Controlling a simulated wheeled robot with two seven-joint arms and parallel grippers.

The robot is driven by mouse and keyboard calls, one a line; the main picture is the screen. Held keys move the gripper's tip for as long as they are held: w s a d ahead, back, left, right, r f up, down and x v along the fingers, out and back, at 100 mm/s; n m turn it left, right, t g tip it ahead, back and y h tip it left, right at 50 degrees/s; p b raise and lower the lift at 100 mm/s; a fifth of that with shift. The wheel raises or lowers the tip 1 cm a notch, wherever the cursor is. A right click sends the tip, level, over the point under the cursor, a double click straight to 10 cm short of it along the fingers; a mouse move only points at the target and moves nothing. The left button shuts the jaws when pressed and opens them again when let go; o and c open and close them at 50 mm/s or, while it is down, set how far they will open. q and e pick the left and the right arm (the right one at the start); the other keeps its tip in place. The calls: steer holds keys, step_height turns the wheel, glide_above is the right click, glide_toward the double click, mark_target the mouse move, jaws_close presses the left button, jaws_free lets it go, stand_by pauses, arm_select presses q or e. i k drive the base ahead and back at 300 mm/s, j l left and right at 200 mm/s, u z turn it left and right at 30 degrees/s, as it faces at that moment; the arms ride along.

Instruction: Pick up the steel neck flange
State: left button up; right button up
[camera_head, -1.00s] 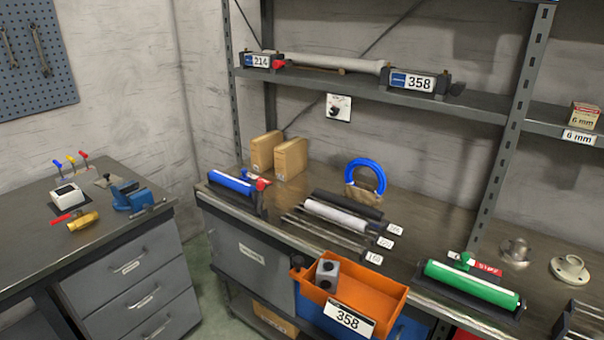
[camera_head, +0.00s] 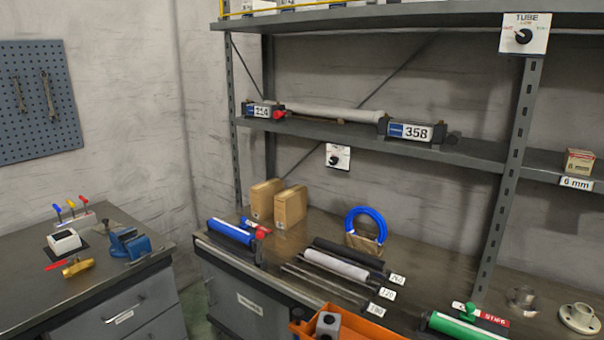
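Two flange-like parts sit on the workbench at the far right of the head view. One is a shiny steel piece (camera_head: 522,298) with a raised middle, close to the shelf upright. The other is a pale grey round flange (camera_head: 580,317) with a raised neck and bolt holes in its rim, near the right edge. I cannot tell for sure which one is the steel neck flange. Both rest on the bench top with nothing touching them. Neither of my grippers is in view.
A green cylinder (camera_head: 462,328) and a red label (camera_head: 494,319) lie left of the flanges. An orange bin (camera_head: 362,330) stands at the bench front. A shelf (camera_head: 470,150) runs above the bench, its upright (camera_head: 508,175) behind the flanges. A second bench with a blue vise (camera_head: 130,245) is left.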

mark_target(523, 298)
steer(key=z, duration=1.3)
